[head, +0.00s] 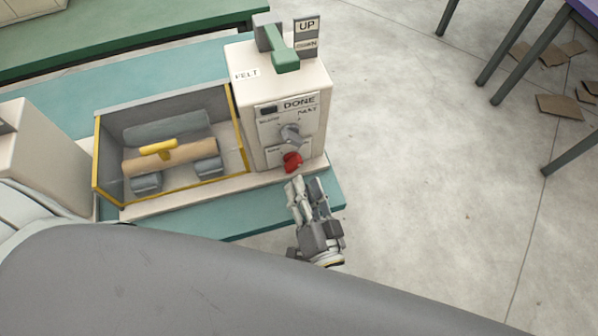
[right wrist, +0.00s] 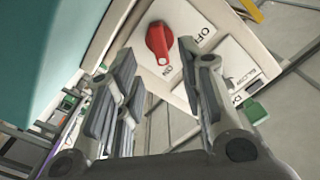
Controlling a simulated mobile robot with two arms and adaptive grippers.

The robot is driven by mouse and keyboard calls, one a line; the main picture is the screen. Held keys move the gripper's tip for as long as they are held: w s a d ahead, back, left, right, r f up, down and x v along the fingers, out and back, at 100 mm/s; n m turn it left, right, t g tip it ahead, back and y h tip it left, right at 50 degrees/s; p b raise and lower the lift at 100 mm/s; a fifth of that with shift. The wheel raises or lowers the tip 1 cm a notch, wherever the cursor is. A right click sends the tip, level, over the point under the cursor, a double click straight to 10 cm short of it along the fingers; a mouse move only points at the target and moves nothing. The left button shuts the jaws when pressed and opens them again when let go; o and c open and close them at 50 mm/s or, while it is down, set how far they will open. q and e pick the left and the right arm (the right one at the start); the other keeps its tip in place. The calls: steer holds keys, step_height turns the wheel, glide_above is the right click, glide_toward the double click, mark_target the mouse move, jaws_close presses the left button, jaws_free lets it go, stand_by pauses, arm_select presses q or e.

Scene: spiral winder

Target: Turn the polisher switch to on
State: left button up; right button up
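The polisher switch is a red knob (head: 292,160) low on the front of the cream control box (head: 287,88). In the right wrist view the red knob (right wrist: 159,42) sits on a white plate marked OFF and ON; a pale mark on its end is close to the ON label. My right gripper (head: 305,186) is just in front of and below the knob in the head view. Its fingers (right wrist: 156,50) are open, one to each side of the knob in the wrist view, with visible gaps and no clear contact. My left gripper is not in view.
A grey selector knob (head: 291,134) is just above the red one. A green-handled lever (head: 284,58) stands on top by an UP/DOWN sign (head: 307,33). Left is a yellow-edged trough (head: 240,135) with a roller (head: 170,157). Open floor (head: 430,150) lies to the right.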

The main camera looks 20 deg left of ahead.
steer(key=v, duration=0.6)
steer(key=shift+s+d, duration=0.2)
